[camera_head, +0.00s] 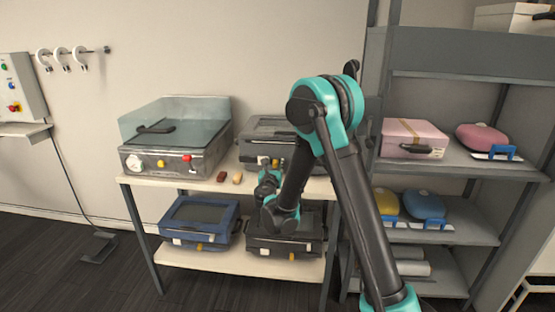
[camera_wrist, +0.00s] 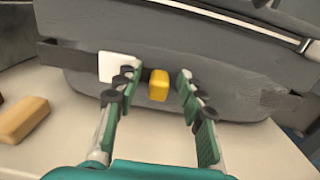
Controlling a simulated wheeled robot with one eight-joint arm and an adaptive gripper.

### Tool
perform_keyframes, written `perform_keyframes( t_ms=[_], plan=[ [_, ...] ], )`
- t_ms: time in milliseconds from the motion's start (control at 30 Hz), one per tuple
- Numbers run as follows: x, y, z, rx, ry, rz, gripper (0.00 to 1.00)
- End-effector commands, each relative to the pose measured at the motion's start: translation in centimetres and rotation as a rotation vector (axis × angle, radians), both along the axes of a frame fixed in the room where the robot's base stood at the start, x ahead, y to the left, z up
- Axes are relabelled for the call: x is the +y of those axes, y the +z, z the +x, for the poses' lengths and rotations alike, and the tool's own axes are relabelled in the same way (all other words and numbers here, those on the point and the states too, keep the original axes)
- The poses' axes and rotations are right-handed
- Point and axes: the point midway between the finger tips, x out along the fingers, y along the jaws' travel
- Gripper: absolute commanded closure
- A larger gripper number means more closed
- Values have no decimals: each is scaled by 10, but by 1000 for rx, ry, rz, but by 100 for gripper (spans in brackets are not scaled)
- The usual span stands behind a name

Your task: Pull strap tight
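My gripper (camera_wrist: 154,94) is open in the wrist view, its two green-padded fingers apart. A yellow block-like end (camera_wrist: 159,84) shows between the fingertips, against the front of a grey case (camera_wrist: 230,65). A dark strap (camera_wrist: 75,54) runs across the case front, with a white square piece (camera_wrist: 114,67) left of the yellow piece. I cannot tell whether a finger touches the yellow piece. In the head view the grey case (camera_head: 262,128) stands on the table top, partly hidden by my arm, and my gripper (camera_head: 268,180) is in front of it.
A wooden block (camera_wrist: 22,119) lies left of the gripper on the table (camera_head: 160,183). A machine with a clear lid (camera_head: 175,135) stands left. A blue case (camera_head: 200,220) and a black case (camera_head: 285,245) are on the lower shelf. A shelf rack (camera_head: 465,165) is right.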

Motion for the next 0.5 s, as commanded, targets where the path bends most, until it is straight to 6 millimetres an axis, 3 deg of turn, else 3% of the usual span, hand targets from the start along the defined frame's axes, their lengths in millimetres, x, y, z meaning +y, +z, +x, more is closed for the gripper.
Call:
perform_keyframes(
  t_ms=[333,500],
  plan=[
    [1,0,0,0,1,0,62],
    [1,0,0,0,1,0,83]
  ],
)
